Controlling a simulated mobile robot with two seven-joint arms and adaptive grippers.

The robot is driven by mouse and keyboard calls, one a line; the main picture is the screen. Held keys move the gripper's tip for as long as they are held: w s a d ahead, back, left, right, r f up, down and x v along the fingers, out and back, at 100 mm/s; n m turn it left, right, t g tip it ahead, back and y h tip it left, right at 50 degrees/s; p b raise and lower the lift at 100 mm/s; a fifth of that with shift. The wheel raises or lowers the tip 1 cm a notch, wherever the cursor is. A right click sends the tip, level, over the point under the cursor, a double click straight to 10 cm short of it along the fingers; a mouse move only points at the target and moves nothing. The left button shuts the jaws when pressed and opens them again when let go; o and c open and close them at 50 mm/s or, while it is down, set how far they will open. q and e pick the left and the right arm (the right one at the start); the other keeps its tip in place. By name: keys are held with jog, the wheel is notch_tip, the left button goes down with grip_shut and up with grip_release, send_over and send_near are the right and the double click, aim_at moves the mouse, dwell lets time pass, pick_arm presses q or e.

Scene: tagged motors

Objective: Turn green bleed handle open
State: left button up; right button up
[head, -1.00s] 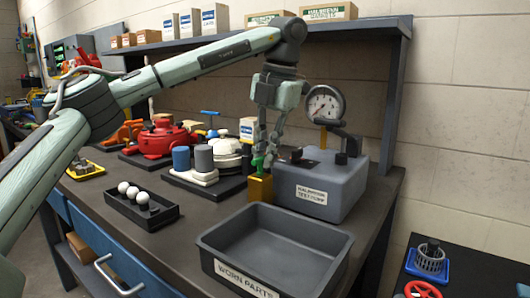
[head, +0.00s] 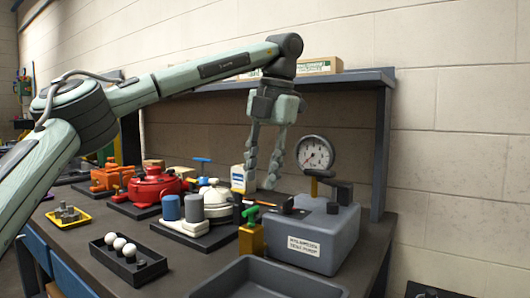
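The green bleed handle (head: 250,214) stands on a yellow block (head: 251,239) at the left side of the grey test pump (head: 312,235). A round pressure gauge (head: 314,153) rises above the pump. My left gripper (head: 259,181) points down above and slightly behind the handle. Its two fingers are apart with a gap between them, and nothing shows between them. The gripper is clear of the handle. My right gripper is not in view.
A grey bin (head: 270,281) lies in front of the pump. A black tray with white balls (head: 129,259), red motor (head: 154,187) and blue and grey cylinders (head: 182,207) stand to the left. A shelf (head: 340,79) runs behind.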

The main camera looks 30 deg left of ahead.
pick_arm(q)
jog(key=r, duration=0.2)
jog(key=d+r, duration=0.1)
jog(key=r, duration=0.2)
jog(key=shift+f, duration=0.1)
dwell(0.3)
